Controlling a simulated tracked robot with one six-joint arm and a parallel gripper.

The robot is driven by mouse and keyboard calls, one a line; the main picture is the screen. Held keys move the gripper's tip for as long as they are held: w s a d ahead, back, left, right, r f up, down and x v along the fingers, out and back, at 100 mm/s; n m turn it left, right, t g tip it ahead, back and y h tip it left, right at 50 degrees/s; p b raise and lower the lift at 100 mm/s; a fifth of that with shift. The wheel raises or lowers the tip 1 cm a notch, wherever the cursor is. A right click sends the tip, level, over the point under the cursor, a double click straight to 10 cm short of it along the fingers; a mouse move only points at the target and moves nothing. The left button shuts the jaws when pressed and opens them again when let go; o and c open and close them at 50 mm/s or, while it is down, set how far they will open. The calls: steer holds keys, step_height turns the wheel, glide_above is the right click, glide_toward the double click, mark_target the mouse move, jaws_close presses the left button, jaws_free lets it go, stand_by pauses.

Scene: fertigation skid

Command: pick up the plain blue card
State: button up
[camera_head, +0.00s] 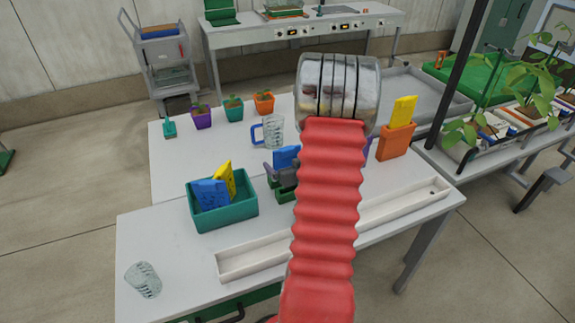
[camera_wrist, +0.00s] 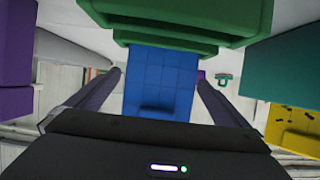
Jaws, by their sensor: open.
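A blue card (camera_head: 286,156) stands up from a green holder (camera_head: 287,194) near the middle of the table, partly hidden by my red arm. In the wrist view this blue card (camera_wrist: 158,70), with faint grid lines, lies between the fingers of my gripper (camera_wrist: 158,80), with a gap on each side. The green holder (camera_wrist: 180,12) is beyond it at the top. My gripper (camera_head: 280,173) is open at the card. Another blue card (camera_head: 211,194) leans in a teal box (camera_head: 226,214) at left, beside a yellow card (camera_head: 228,178).
An orange box (camera_head: 396,142) with a yellow card (camera_head: 404,110) stands at right. A glass mug (camera_head: 273,131) is behind the blue card. A long white channel (camera_head: 250,259) runs across the front, and a clear glass (camera_head: 143,279) lies front left. Small pots (camera_head: 233,108) line the back.

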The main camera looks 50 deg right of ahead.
mark_target(287, 148)
steer(key=shift+c, duration=0.5)
steer(key=c, duration=1)
steer(key=shift+r, duration=0.15)
steer(key=shift+r, duration=4.9)
